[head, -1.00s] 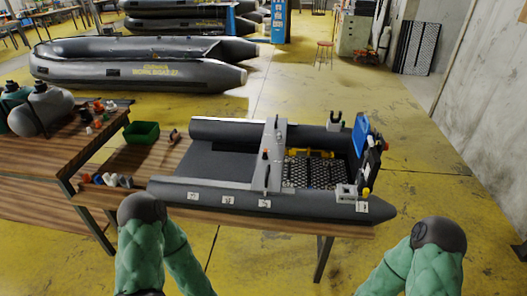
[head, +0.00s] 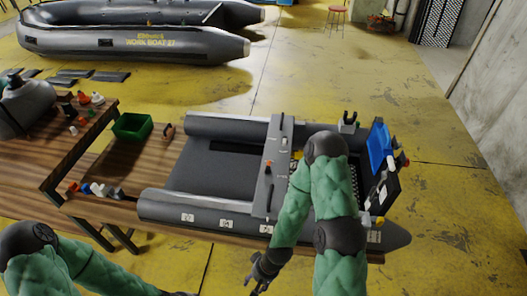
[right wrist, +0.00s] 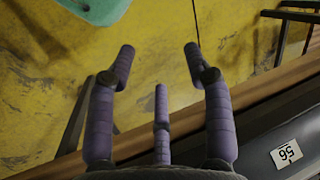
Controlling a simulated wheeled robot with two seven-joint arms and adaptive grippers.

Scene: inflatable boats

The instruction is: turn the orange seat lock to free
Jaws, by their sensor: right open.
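The orange seat lock (head: 267,163) is a small orange spot on the grey seat (head: 275,150) that crosses the boat model; its exact turn is too small to read. My right gripper (head: 262,278) is low in front of the boat's near tube, apart from the lock. In the right wrist view its fingers (right wrist: 158,62) are spread open and empty, with floor behind them. My left arm is at the bottom left; only a dark bit of its gripper (head: 180,293) shows at the bottom edge.
The grey boat model (head: 160,206) lies on a wooden table (head: 100,210). A green bin (head: 132,127) and small coloured parts (head: 95,188) lie at left. A blue panel (head: 380,148) stands at the boat's right end. My right arm hides part of the deck.

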